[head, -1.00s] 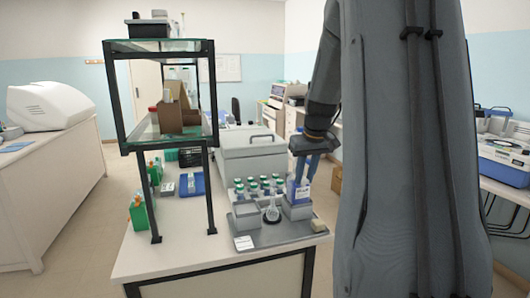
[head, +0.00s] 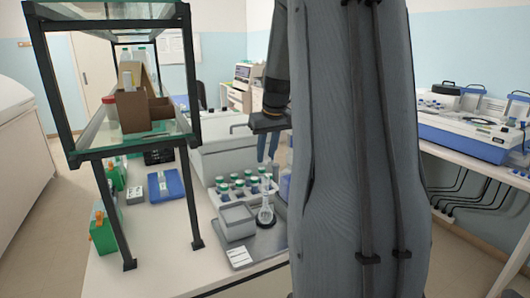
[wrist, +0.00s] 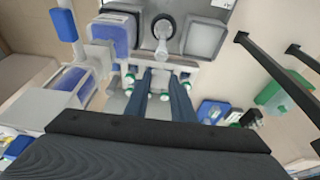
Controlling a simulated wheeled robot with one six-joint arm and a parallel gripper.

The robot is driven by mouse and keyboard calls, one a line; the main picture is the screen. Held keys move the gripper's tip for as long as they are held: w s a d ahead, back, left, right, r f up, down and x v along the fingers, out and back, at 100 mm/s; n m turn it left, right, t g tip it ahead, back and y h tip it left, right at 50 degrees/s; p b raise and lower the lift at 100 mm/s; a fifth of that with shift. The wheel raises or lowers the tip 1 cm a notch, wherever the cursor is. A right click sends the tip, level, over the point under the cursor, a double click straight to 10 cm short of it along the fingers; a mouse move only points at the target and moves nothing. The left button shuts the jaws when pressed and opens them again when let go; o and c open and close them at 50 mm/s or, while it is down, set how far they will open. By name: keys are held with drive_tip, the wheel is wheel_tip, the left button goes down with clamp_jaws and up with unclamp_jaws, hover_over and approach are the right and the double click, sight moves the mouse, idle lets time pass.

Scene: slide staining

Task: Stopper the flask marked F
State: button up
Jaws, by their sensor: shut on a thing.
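A small clear glass flask (head: 265,213) stands upright on a grey tray (head: 266,242), with a dark ring around its base. It also shows in the wrist view (wrist: 162,34), beyond my fingertips; I cannot read a mark on it. My gripper (head: 268,158) points down above the rack of vials, behind and above the flask and apart from it. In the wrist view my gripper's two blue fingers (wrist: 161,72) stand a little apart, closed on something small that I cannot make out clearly. No stopper is clearly visible.
Several green-capped vials (head: 238,187) stand behind the flask. A grey open box (head: 236,222) is left of it, with a white label card (head: 240,257) in front. A glass shelf with a black frame (head: 190,130) stands at left. My arm hides the tray's right side.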

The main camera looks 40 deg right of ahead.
sight(267, 158)
drive_tip(key=shift+f+b, duration=1.2)
drive_tip(key=shift+f, duration=1.15)
drive_tip(key=shift+f, duration=0.75)
idle(1.1)
drive_tip(key=o, duration=1.5)
drive_tip(key=shift+s, duration=0.1)
drive_tip(key=shift+r, duration=0.1)
drive_tip(key=shift+r+p, duration=2.5)
drive_tip(key=shift+r, duration=0.4)
